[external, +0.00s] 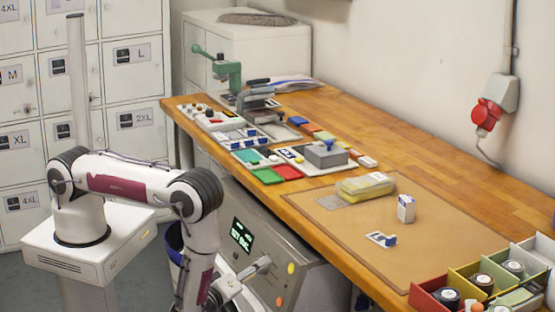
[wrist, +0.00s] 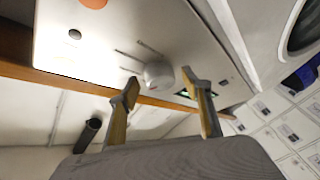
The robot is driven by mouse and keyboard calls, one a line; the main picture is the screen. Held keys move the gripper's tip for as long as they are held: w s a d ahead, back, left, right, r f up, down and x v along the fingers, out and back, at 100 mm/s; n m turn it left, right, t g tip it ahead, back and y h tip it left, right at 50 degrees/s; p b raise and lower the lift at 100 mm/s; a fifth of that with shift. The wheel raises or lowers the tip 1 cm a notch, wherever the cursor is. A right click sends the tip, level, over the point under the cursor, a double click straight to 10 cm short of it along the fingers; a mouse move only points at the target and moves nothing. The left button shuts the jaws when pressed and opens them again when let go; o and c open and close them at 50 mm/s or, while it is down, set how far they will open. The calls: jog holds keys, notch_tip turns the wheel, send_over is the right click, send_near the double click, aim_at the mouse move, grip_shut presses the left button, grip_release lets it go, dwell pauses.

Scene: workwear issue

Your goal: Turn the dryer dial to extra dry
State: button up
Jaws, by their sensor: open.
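The dryer (external: 318,285) stands under the bench, with its grey front panel facing my arm. Its dial (wrist: 158,74) is a round silver knob on the panel, with short dark marks beside it in the wrist view. My gripper (wrist: 160,81) is open, with one finger on either side of the dial. I cannot tell whether the fingers touch it. In the external view my gripper (external: 258,268) is at the panel and largely covers the dial. The dryer's display (external: 241,236) is lit, but its text is too small to read surely. It also shows partly behind a finger in the wrist view (wrist: 184,94).
The wooden bench (external: 440,190) overhangs the dryer and holds trays, stamps and a cutting board. Lockers (external: 130,85) stand behind at left.

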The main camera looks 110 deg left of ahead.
jog(key=c, duration=1.1)
jog(key=shift+c, duration=0.2)
jog(key=shift+m, duration=0.5)
jog(key=shift+s+a+f+m+t, duration=0.1)
jog(key=shift+m+t, duration=0.9)
jog(key=shift+m, duration=0.55)
jog(key=shift+s+f+m+t, duration=0.1)
jog(key=shift+m+t, duration=0.9)
jog(key=shift+m, duration=0.6)
jog(key=shift+s+a+f+m+t, duration=0.1)
jog(key=shift+m+t, duration=0.9)
jog(key=shift+m, duration=0.55)
jog(key=shift+w, duration=0.1)
jog(key=o, duration=1.1)
